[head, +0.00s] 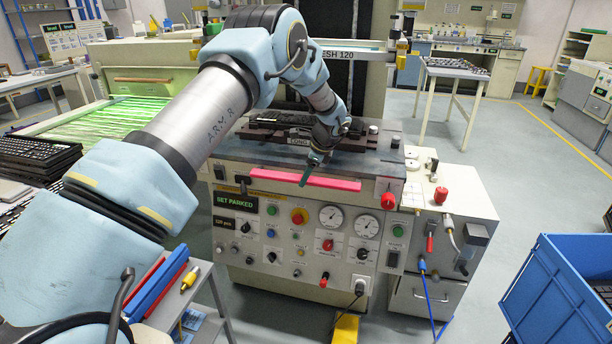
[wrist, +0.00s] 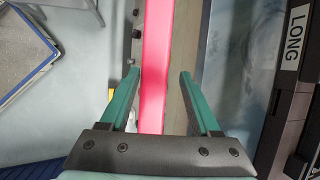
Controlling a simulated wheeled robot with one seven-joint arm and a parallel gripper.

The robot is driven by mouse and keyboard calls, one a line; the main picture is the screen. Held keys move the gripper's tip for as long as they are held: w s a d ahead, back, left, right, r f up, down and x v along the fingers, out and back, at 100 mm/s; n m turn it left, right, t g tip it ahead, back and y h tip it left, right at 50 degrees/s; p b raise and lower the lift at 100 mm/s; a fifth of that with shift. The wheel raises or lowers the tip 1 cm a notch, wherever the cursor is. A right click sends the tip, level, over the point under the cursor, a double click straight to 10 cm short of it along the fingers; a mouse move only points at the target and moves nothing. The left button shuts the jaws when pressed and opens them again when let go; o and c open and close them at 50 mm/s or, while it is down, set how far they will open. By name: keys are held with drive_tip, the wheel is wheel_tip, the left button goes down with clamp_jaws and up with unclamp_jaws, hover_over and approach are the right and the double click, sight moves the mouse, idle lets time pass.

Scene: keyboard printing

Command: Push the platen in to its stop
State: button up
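The platen appears to be the dark carriage (head: 268,134) on the machine's deck, with a keyboard-like dark piece on it. A "LONG" label (wrist: 295,37) is on its dark edge in the wrist view. A pink bar (head: 335,183) runs along the front edge of the deck; it also shows in the wrist view (wrist: 155,50). In the wrist view my gripper (wrist: 160,74) is open, with a teal finger on each side of the bar and gaps on both sides. Its fingertip depth relative to the bar is unclear.
A red knob (head: 388,198) stands right of the bar. The floor between machine and crate is clear.

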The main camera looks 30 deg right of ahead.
drive_tip(key=shift+o, duration=0.4)
drive_tip(key=shift+s, duration=0.1)
drive_tip(key=b+v, duration=0.3)
drive_tip(key=v, duration=0.7)
drive_tip(key=shift+r, duration=0.35)
drive_tip(key=shift+d, duration=0.1)
drive_tip(key=a+r+n+g, duration=0.3)
drive_tip(key=a+n, duration=0.8)
drive_tip(key=a, duration=1.5)
drive_tip(key=s+a+n+h, duration=0.1)
drive_tip(key=s+a+n, duration=0.6)
drive_tip(key=a, duration=0.4)
drive_tip(key=s+a+f+n, duration=0.1)
drive_tip(key=s+a+n, duration=0.6)
drive_tip(key=a, duration=0.3)
drive_tip(key=shift+s+a+h, duration=0.4)
drive_tip(key=shift+s, duration=0.35)
